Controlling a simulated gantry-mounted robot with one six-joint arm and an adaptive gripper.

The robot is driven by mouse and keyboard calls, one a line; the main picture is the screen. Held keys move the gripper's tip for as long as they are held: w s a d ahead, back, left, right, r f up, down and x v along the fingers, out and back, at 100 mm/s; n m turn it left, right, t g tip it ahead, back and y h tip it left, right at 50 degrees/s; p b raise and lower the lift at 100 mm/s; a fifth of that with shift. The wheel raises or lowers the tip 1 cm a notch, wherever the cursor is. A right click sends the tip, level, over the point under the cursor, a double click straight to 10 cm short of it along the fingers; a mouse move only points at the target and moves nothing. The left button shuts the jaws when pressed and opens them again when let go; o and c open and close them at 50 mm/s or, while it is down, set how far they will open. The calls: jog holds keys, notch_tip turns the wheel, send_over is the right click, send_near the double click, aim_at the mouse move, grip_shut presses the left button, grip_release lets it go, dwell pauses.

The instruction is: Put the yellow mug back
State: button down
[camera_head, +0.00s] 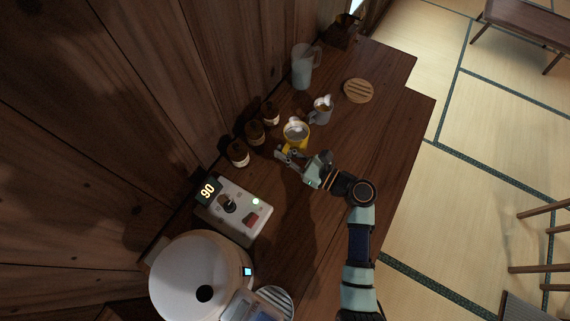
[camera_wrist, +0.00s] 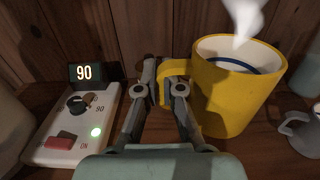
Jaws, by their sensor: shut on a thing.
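The yellow mug (camera_head: 301,144) is on or just above the dark wooden counter, in front of the brown bottles. It is upright, and pale steam rises from it in the wrist view. My gripper (camera_head: 286,154) reaches it from the lower right. In the wrist view my gripper (camera_wrist: 165,82) is shut on the handle of the yellow mug (camera_wrist: 222,96), at the mug's left side. Part of the handle is hidden by the fingers. I cannot tell whether the mug's base touches the counter.
A control box (camera_head: 237,212) reading 90 stands left of my gripper, with a white round appliance (camera_head: 198,278) below it. Several brown bottles (camera_head: 255,132) line the wall. A grey cup (camera_head: 322,110), a pale pitcher (camera_head: 303,68) and a round slatted wooden trivet (camera_head: 358,91) are farther back.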

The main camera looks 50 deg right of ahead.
notch_tip(320, 180, down, 12)
jog(key=b, duration=0.4)
jog(key=shift+r, duration=0.15)
jog(key=shift+f, duration=0.2)
jog(key=c, duration=1.3)
grip_release()
jog(key=shift+r, duration=0.3)
jog(key=p+v, duration=0.2)
jog(key=v, duration=1)
jog(key=shift+f, duration=0.15)
